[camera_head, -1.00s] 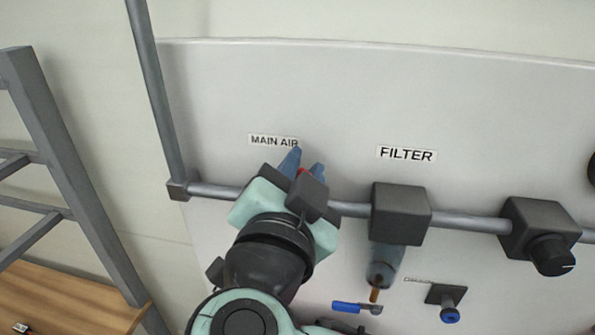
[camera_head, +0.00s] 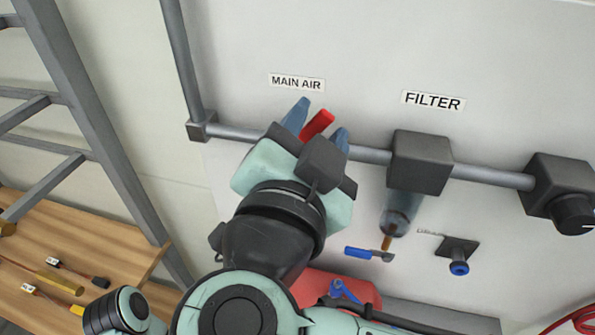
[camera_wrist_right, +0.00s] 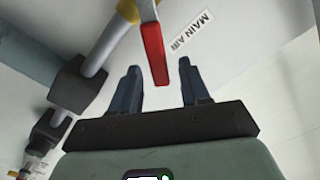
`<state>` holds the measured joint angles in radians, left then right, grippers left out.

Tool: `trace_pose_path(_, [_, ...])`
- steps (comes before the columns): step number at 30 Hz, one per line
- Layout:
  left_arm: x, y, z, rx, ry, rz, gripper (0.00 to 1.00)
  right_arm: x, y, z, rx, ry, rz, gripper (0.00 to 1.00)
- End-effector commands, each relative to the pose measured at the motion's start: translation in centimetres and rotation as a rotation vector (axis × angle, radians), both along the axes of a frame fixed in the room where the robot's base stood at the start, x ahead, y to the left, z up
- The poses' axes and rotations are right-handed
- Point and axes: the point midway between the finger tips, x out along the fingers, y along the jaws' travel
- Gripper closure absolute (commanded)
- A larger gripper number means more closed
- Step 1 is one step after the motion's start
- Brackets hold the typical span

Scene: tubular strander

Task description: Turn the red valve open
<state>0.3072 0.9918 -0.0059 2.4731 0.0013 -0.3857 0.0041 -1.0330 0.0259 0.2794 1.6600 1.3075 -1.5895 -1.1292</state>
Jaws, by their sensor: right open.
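The red valve handle (camera_head: 318,124) shows below the MAIN AIR label (camera_head: 297,83), at the grey pipe on the panel. My right gripper (camera_head: 318,122) is open, and in the head view its two blue-grey fingers appear on either side of the handle. In the right wrist view the red handle (camera_wrist_right: 154,52) hangs down from a yellow fitting (camera_wrist_right: 128,10) on the pipe, and its lower end reaches between the open fingertips (camera_wrist_right: 158,70). I cannot tell whether a finger touches it. My gripper hides the valve body in the head view. My left gripper is not seen.
A FILTER unit (camera_head: 420,162) and a regulator with a black knob (camera_head: 562,193) sit on the pipe (camera_head: 480,175) to the right. A small blue-handled valve (camera_head: 368,254) is below. A wooden shelf (camera_head: 75,240) and grey frame (camera_head: 95,130) stand at left.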

Motion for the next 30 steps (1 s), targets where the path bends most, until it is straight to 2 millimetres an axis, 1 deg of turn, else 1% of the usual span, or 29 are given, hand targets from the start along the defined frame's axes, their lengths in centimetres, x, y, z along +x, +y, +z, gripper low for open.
trace_pose_path(1, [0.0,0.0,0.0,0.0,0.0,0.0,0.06,-1.2,0.5,0.0,0.0,-0.001,0.005,0.54])
trace_pose_path(6, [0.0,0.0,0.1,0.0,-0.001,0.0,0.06,-4.9,1.7,0.1,-0.001,-0.003,0.005,0.54])
trace_pose_path(9, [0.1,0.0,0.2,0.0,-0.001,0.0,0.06,-6.7,2.2,0.1,0.0,-0.001,0.004,0.54])
trace_pose_path(12, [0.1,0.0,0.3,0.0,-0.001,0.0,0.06,-8.0,2.7,0.0,-0.001,-0.001,0.003,0.54])
trace_pose_path(18, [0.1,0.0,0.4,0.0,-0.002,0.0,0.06,-9.1,3.0,0.0,-0.001,0.0,0.001,0.54])
trace_pose_path(25, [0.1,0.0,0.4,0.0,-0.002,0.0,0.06,-9.1,3.0,0.0,-0.001,0.0,0.0,0.54])
trace_pose_path(26, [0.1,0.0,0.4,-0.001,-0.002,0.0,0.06,-9.1,3.0,0.0,-0.001,0.0,0.0,0.61])
trace_pose_path(27, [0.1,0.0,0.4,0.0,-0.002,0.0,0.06,-9.1,3.0,0.1,0.0,-0.002,0.002,0.74])
trace_pose_path(29, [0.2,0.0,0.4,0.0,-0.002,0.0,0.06,-8.7,3.4,0.4,0.007,-0.018,0.015,0.93])
trace_pose_path(30, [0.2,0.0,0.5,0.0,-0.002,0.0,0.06,-8.2,3.8,1.0,0.016,-0.042,0.033,1.0])
